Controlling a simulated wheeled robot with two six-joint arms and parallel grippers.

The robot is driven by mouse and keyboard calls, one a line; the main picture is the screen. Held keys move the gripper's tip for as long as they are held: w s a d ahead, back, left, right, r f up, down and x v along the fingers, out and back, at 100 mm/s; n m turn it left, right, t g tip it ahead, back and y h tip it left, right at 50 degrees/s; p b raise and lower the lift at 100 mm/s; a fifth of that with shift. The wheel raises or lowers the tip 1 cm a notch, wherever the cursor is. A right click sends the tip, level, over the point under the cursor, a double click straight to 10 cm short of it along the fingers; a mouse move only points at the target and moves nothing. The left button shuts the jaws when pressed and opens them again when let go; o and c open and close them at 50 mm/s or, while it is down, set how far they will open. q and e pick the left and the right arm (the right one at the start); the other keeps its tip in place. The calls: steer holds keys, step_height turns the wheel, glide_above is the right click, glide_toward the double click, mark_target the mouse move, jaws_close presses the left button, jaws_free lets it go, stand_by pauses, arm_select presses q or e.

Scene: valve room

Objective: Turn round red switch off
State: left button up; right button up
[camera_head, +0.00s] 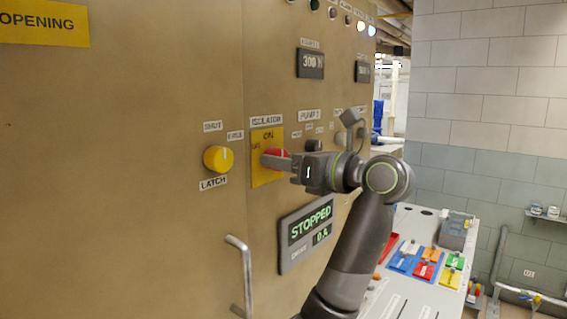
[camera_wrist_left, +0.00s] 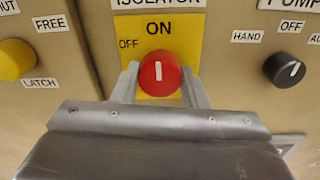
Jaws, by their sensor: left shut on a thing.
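The round red switch (camera_wrist_left: 158,78) sits on a yellow plate (camera_wrist_left: 185,28) marked ON above and OFF at upper left, under an ISOLATOR label. Its white line stands upright, toward ON. My left gripper (camera_head: 272,160) reaches the panel from the right in the head view and is shut on the red switch, one finger on each side in the wrist view. In the head view the fingers hide much of the switch (camera_head: 281,152). My right gripper is not in view.
A yellow LATCH knob (camera_head: 217,159) is left of the switch, and a black knob (camera_wrist_left: 285,70) is right of it. A STOPPED display (camera_head: 307,233) and a door handle (camera_head: 242,275) are below. A bench (camera_head: 420,290) with coloured items stands at right.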

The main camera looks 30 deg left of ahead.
arm_select(q)
steer(key=shift+n+b, duration=4.55)
steer(key=shift+n, duration=3.95)
steer(key=shift+n+t, duration=0.3)
steer(key=o, duration=1)
steer(key=shift+c, duration=0.2)
steer(key=shift+d, duration=0.1)
